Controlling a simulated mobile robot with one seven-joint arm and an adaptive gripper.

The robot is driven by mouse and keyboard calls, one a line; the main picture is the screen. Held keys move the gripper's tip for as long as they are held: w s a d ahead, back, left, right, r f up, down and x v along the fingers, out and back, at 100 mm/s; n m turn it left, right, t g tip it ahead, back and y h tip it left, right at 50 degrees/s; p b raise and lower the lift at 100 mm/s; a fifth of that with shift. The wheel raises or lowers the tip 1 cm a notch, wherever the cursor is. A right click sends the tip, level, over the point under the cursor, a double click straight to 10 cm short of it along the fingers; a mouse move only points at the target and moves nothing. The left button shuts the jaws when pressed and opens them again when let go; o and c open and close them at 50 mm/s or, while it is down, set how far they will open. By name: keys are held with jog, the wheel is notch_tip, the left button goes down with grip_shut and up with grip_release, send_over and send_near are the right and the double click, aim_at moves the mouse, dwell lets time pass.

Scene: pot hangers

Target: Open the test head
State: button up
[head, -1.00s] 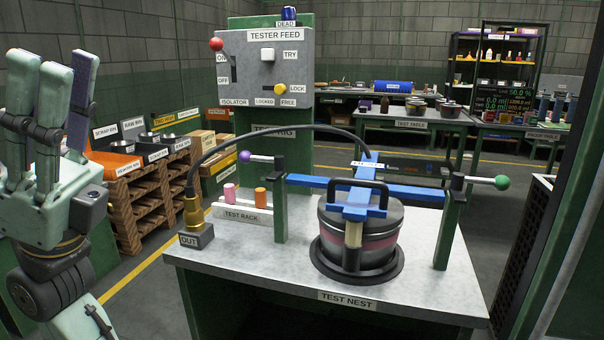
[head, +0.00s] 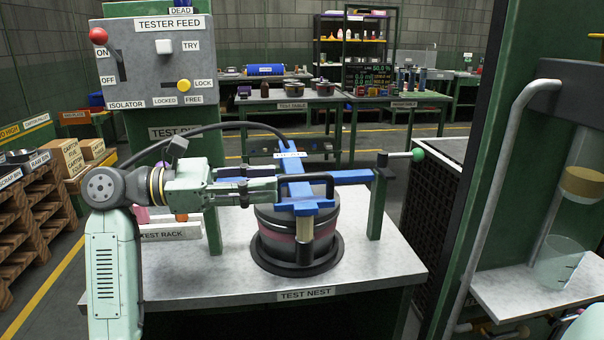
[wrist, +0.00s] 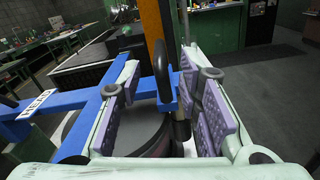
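The test head is a blue cross-shaped frame (head: 352,177) over a dark round pot with a pinkish band (head: 272,226), which sits in the test nest's black ring (head: 258,255). A black loop handle (head: 330,186) stands on the frame. My gripper (head: 276,182) reaches in from the left at handle height. In the wrist view, the fingers (wrist: 162,95) are spread, with the handle (wrist: 161,70) showing between their purple pads. I cannot tell whether either pad touches it. A green-knobbed pin (head: 417,154) is at the right post (head: 376,205). My gripper hides the left post's top.
The tester feed panel (head: 150,60) stands behind left, with a red-knobbed lever and a yellow lock knob. A dark hose (head: 215,128) arches behind my arm. The test rack (head: 165,234) is partly covered by my arm. The bench front (head: 370,262) is clear.

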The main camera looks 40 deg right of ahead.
aim_at(323, 177)
jog(key=p+x, duration=0.2)
jog(key=x, duration=0.6)
grip_shut()
dwell(0.7)
